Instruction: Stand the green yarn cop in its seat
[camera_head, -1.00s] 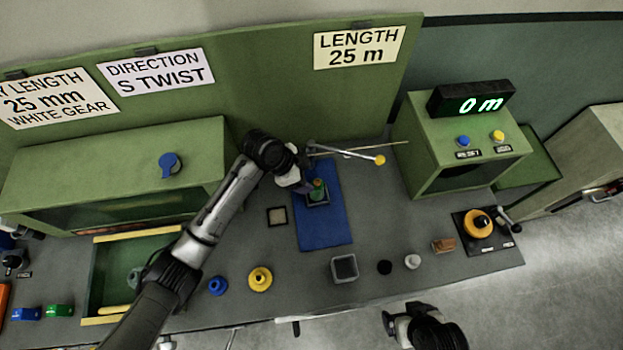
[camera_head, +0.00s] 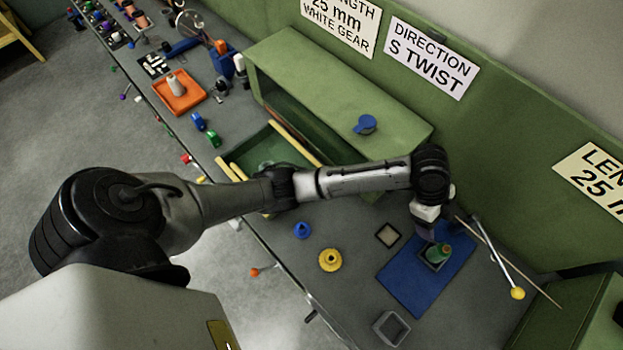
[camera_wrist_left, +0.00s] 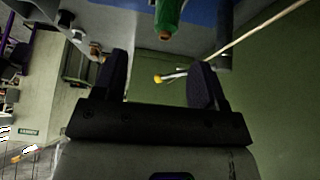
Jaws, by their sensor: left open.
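The green yarn cop (camera_head: 442,250) stands in a small square dark holder (camera_head: 434,265) on the blue mat (camera_head: 408,292). It looks upright, though its foot is hidden by the holder's walls. In the left wrist view the cop (camera_wrist_left: 169,14) shows at the top edge, beyond the fingertips and partly cut off. My left gripper (camera_head: 427,228) is just behind and left of the cop in the head view. In the left wrist view my left gripper (camera_wrist_left: 160,80) has its fingers wide apart with nothing between them. My right gripper is out of view.
A thin rod and a yellow-knobbed lever (camera_head: 517,293) lie close right of the cop. A flat square pad (camera_head: 388,235), a grey square box (camera_head: 391,328), a yellow spool (camera_head: 330,260) and a blue piece (camera_head: 302,230) are on the bench. The green housing (camera_head: 330,90) stands behind.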

